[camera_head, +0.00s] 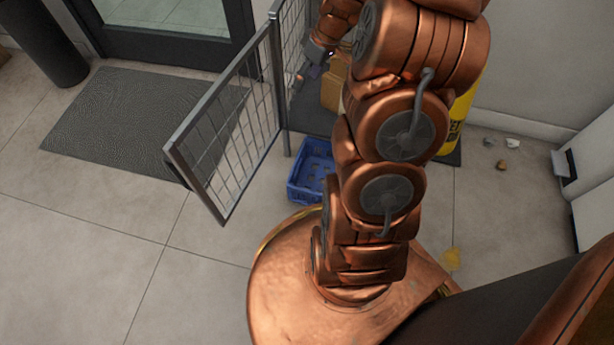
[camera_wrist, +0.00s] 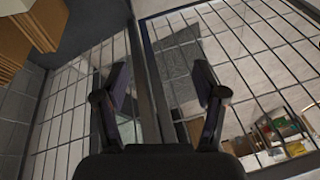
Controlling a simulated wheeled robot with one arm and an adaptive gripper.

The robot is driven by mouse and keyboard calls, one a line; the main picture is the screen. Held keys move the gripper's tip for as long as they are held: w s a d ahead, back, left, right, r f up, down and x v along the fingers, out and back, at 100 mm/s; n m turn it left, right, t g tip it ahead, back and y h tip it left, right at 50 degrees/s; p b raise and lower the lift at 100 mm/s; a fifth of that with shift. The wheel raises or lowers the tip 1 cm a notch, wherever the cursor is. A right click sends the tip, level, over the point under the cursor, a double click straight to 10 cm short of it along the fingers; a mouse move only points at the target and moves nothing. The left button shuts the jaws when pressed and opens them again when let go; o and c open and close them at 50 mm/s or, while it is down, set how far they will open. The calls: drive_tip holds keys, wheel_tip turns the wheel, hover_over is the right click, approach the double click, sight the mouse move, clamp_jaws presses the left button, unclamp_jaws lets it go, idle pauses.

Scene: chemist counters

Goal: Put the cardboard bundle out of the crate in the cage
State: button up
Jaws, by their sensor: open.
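The blue crate (camera_head: 297,188) stands on the floor outside the cage, partly hidden behind my arm. The part of its inside that shows looks empty. The mesh cage (camera_head: 290,45) has its door (camera_head: 232,130) swung open. Tan cardboard (camera_head: 333,92) stands inside the cage, mostly hidden by my arm. Layered tan cardboard also shows at the top left of the wrist view (camera_wrist: 22,42), apart from my fingers. I cannot tell whether it is one bundle or more. My gripper (camera_head: 301,78) is at the cage, beside the cardboard. In the wrist view my gripper (camera_wrist: 162,82) is open and empty between its fingers.
A dark mat (camera_head: 140,115) lies before the glass door (camera_head: 165,18). A yellow container (camera_head: 460,115) stands to the right of my arm. Small litter (camera_head: 502,165) lies by the right wall. Mesh and posts surround my gripper.

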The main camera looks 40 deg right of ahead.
drive_tip(key=s+a+r+g, duration=0.25)
drive_tip(key=s+a, duration=0.35)
drive_tip(key=a, duration=0.3)
drive_tip(key=s+a+r+g, duration=0.1)
drive_tip(key=s+a+r, duration=0.4)
drive_tip(key=a, duration=0.4)
drive_tip(key=s+a+r+m+g+h, duration=0.1)
drive_tip(key=s+a+m+g+h, duration=0.1)
drive_tip(key=s, duration=1.4)
drive_tip(key=shift+s+a+r+m+h, duration=0.25)
drive_tip(key=shift+a+m+h, duration=0.25)
drive_tip(key=shift+a+m, duration=0.15)
